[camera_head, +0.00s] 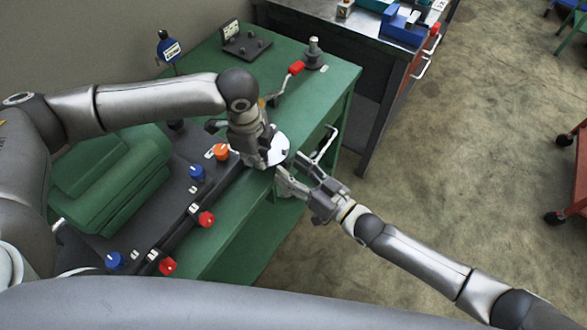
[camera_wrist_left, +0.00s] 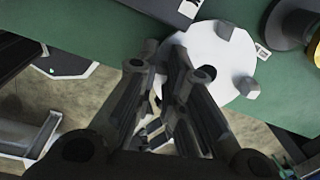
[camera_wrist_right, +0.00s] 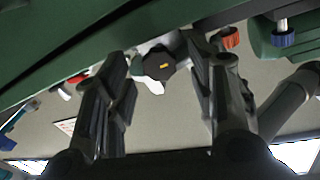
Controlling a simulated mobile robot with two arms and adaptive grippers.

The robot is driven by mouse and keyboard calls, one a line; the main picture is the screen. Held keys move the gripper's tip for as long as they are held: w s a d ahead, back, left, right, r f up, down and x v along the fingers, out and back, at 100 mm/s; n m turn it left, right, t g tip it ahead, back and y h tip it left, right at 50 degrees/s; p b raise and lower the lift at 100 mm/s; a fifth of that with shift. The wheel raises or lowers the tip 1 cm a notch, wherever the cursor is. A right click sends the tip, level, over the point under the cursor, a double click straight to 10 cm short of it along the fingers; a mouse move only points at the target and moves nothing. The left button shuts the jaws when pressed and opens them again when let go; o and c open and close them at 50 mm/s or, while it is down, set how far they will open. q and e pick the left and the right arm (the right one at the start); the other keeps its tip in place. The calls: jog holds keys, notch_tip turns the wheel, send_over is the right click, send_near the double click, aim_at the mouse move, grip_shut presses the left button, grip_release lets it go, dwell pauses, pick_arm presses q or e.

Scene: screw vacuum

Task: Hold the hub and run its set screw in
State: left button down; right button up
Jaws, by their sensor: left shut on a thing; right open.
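The hub appears to be the white round piece with grey lugs (camera_wrist_left: 222,55) at the green table's edge. In the head view its white face (camera_head: 279,150) shows beside my left gripper (camera_head: 262,150). My left gripper's fingers (camera_wrist_left: 168,62) are shut at the hub's rim; the gripped part is mostly hidden. My right gripper (camera_head: 290,180) is open, just below the hub in the head view. In the right wrist view a black faceted knob with an orange mark (camera_wrist_right: 158,63) shows between the open right fingers (camera_wrist_right: 162,70). I cannot make out the set screw.
The green table (camera_head: 215,245) carries a dark panel with red (camera_head: 206,219), blue (camera_head: 197,173) and orange (camera_head: 221,152) knobs. A red-gripped lever (camera_head: 296,68) and a grey post (camera_head: 314,55) stand behind. A pale bent bar (camera_head: 326,145) sits near the right gripper.

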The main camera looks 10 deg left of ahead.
pick_arm(q)
jog(key=shift+r, duration=0.1)
pick_arm(e)
jog(key=v, duration=1.1)
jog(key=shift+s+d, duration=0.2)
jog(key=shift+d, duration=0.15)
pick_arm(q)
jog(key=c, duration=1.4)
grip_release()
jog(key=shift+c, duration=0.2)
